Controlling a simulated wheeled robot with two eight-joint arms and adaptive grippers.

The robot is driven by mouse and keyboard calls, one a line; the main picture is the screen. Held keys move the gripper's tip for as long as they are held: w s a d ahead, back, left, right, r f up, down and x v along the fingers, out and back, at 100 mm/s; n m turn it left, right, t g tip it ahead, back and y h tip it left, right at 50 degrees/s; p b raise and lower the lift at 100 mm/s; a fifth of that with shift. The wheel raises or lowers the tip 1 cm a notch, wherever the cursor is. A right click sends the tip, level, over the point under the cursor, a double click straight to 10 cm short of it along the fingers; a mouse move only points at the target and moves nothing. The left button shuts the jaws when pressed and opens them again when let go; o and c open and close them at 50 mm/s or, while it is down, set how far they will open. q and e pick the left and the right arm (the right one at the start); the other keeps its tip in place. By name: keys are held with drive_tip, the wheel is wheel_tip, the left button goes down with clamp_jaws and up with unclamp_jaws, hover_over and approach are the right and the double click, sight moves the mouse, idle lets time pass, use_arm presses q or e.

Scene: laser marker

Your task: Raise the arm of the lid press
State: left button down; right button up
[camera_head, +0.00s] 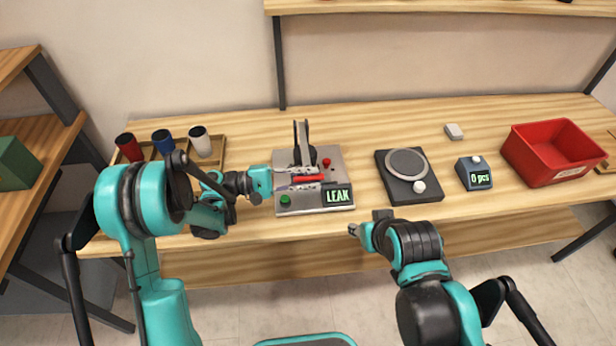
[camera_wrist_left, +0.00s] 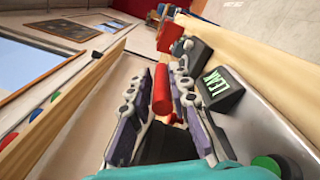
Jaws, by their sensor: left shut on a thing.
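The lid press (camera_head: 331,162) stands on the workbench, a grey base with a tall upright part (camera_head: 301,138) and a red handle bar (camera_head: 309,178) low in front of it. My left gripper (camera_head: 304,179) reaches in from the left and is shut on the red handle. In the left wrist view the red handle (camera_wrist_left: 161,90) lies between the two finger pads of the left gripper (camera_wrist_left: 166,95). The fingers partly hide the press arm. My right gripper (camera_head: 354,230) hangs in front of the bench edge, away from the press; its finger opening is too small to tell.
Red, blue and white cups stand in a wooden rack (camera_head: 222,150) at left. A black scale-like plate (camera_head: 425,190), a counter box (camera_head: 473,173) and a red bin (camera_head: 540,173) stand at right.

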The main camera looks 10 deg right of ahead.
use_arm(q)
drive_tip(key=shift+r, duration=0.2)
drive_tip(key=shift+r+n+p, duration=0.4)
drive_tip(key=shift+r+p, duration=0.1)
drive_tip(key=shift+r, duration=0.15)
drive_tip(key=r+n+p, duration=0.1)
drive_tip(key=r, duration=0.2)
drive_tip(key=w+r+n+p, duration=0.1)
drive_tip(key=r+n+p, duration=0.1)
drive_tip(key=r, duration=0.1)
drive_tip(key=shift+w+r+n, duration=0.15)
drive_tip(key=shift+r+n, duration=0.15)
drive_tip(key=w+r+n+p, duration=0.3)
drive_tip(key=w+r+n, duration=0.3)
drive_tip(key=w, duration=0.4)
drive_tip(key=w+r+n+p, duration=0.4)
drive_tip(key=w+r+n, duration=0.2)
drive_tip(key=w, duration=0.5)
drive_tip(key=shift+r+n+p, duration=0.15)
drive_tip(key=shift+n+p, duration=0.15)
drive_tip(key=shift+n, duration=1.1)
